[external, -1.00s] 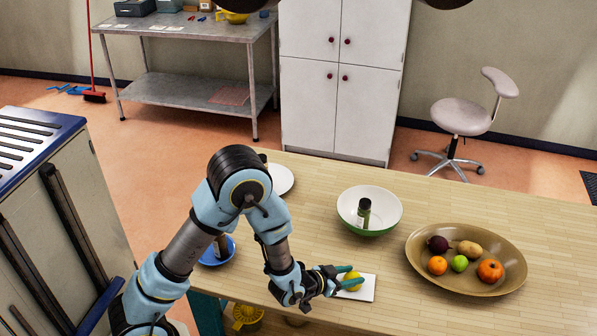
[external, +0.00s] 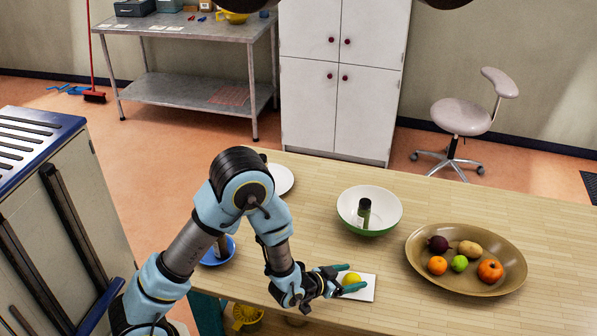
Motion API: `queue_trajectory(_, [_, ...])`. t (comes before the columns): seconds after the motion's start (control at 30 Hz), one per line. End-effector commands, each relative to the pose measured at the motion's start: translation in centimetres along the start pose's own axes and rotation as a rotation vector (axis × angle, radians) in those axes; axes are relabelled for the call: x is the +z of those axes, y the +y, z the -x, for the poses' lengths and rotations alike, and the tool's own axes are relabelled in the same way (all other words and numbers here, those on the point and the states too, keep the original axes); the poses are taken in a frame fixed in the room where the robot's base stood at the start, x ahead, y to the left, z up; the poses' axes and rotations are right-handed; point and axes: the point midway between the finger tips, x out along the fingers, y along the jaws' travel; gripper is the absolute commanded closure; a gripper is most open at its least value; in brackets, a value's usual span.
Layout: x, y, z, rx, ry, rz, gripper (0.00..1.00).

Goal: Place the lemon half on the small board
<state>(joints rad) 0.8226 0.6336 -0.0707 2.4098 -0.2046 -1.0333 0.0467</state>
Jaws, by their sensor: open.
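The yellow lemon half (external: 351,279) rests on the small white board (external: 368,289) near the front edge of the wooden table. My gripper (external: 346,277) is open, with its teal fingertips beside the lemon half at the board's left part. The fingers partly cover the lemon half and the board's left edge. I cannot tell whether a finger still touches the lemon half.
A white and green bowl (external: 350,208) with a dark-capped jar (external: 364,212) stands behind the board. A brown oval platter (external: 478,286) with several fruits and vegetables is to the right. A blue dish (external: 230,250) and white plate (external: 283,180) are to the left.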

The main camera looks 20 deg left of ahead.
Motion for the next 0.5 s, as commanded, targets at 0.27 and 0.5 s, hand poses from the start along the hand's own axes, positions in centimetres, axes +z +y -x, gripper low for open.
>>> queue_trajectory(0.27, [-0.1, 0.0, 2.7, 0.0, 0.002, 0.0, 0.19])
queue_trajectory(0.5, [-3.4, 0.1, 4.6, 0.0, 0.006, 0.0, 0.19])
